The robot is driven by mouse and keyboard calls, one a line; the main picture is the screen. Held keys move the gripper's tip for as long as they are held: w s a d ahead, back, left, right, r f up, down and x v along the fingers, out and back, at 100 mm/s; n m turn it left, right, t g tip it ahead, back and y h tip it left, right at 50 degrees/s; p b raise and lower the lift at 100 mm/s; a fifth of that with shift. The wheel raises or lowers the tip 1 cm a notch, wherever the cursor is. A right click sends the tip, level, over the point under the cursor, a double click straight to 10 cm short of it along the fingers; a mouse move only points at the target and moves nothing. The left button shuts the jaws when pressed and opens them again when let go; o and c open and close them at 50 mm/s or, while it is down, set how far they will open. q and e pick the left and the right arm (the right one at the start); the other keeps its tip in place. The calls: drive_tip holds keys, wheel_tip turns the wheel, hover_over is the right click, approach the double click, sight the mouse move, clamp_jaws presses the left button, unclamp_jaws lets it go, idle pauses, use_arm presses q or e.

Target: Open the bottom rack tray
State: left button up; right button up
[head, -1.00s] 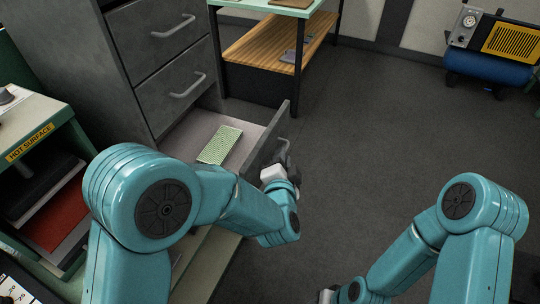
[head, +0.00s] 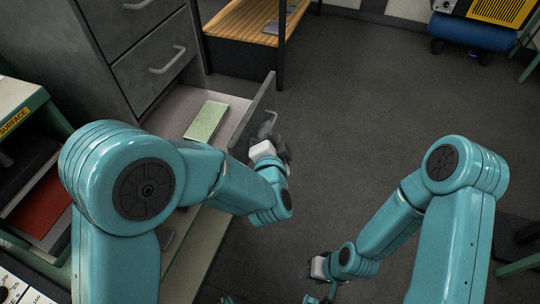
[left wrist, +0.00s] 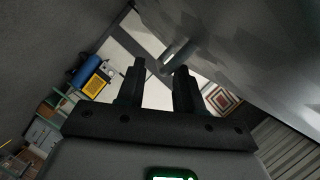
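A grey cabinet's lowest visible drawer (head: 250,110) stands pulled out, with a green flat block (head: 206,121) inside. My left gripper (head: 270,143) is just outside its front, beside the bar handle (head: 268,122). In the left wrist view the two dark fingers (left wrist: 159,86) are apart, with nothing seen clamped between them. The handle (left wrist: 178,52) shows just beyond the tips, and the drawer front (left wrist: 240,50) fills the upper right. My right gripper (head: 318,267) is low near the floor; its fingers are too small to judge. My left arm hides part of the drawer.
A green-framed rack at the left, marked "SURFACE", holds a red sheet (head: 48,192) and a grey one. A wooden-shelved table (head: 240,35) stands behind the drawer. A blue compressor tank (head: 472,33) is at the back right. The dark floor (head: 370,110) in the middle is clear.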

use_arm(q)
drive_tip(key=v, duration=1.4)
drive_tip(key=shift+s+b, duration=0.25)
drive_tip(key=shift+b, duration=0.2)
drive_tip(key=shift+r, duration=0.1)
drive_tip(key=w+a+f+n+g+h, duration=0.1)
drive_tip(key=a+f+n+g, duration=0.25)
drive_tip(key=f, duration=0.65)
drive_tip(key=a+f+n+g, duration=0.3)
drive_tip(key=f+g, duration=0.1)
drive_tip(key=f, duration=0.6)
drive_tip(key=s+a+f+n+g+h, duration=0.1)
drive_tip(key=s+a+f+n+g, duration=0.2)
drive_tip(key=s+f, duration=0.3)
drive_tip(key=s+a+f+n+g+h, duration=0.1)
drive_tip(key=s+a+f+n+g, duration=0.1)
drive_tip(key=s+f+n+g, duration=0.2)
wheel_tip(320, 180, down, 3)
drive_tip(key=s, duration=0.2)
drive_tip(key=shift+s+a+g+h, duration=0.35)
drive_tip(key=shift+s+h, duration=0.05)
